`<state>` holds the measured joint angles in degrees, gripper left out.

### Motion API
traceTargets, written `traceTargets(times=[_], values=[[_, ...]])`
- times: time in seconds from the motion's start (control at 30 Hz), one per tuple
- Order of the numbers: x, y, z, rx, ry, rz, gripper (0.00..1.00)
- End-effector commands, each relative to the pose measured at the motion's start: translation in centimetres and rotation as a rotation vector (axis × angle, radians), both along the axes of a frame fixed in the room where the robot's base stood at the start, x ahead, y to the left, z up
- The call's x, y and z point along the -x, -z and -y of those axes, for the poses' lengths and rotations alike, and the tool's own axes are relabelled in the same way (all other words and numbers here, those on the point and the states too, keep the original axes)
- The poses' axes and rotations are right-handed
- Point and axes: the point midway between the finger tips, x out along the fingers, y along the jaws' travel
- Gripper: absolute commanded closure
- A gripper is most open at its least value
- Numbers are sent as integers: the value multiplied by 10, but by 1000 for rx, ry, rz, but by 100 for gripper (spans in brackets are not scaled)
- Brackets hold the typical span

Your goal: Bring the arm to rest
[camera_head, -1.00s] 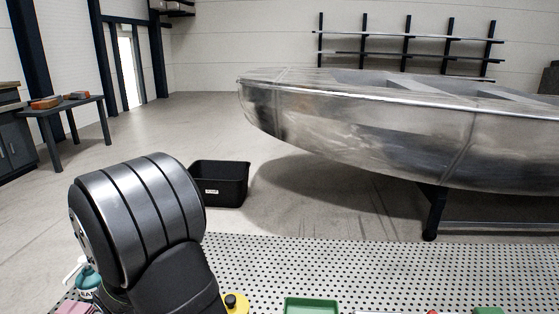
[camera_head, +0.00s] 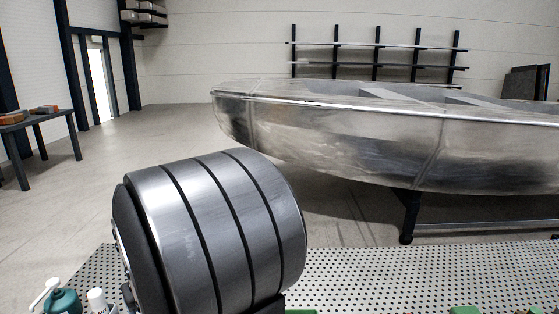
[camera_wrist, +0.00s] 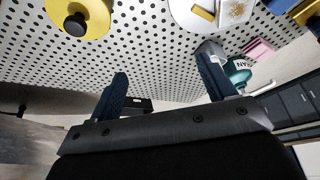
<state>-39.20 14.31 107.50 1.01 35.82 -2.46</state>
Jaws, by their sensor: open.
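My gripper (camera_wrist: 165,82) shows in the wrist view with its two dark blue fingers spread apart. Nothing is between them, so it is open and empty. It hangs over a white perforated bench top (camera_wrist: 140,50). The head view does not show the gripper; a big silver ribbed link of my arm fills its lower middle and hides part of the bench.
A teal bottle (camera_head: 62,301) stands at the bench's left; it also shows right of the fingers in the wrist view (camera_wrist: 238,74). A yellow disc (camera_wrist: 92,20), a white dish (camera_wrist: 190,14) and a pink block (camera_wrist: 258,49) lie there. A metal hull (camera_head: 340,135) stands behind.

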Motion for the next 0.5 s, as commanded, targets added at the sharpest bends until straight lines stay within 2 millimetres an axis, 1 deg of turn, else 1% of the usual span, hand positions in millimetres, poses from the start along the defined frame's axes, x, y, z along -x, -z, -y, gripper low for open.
traceTargets(times=[0.03,0.1,0.37,0.5], values=[[-9,1,7,2,30,-1,24],[-20,2,15,2,72,-1,24],[-59,7,50,4,223,-4,24],[-78,10,70,4,302,-6,24]])
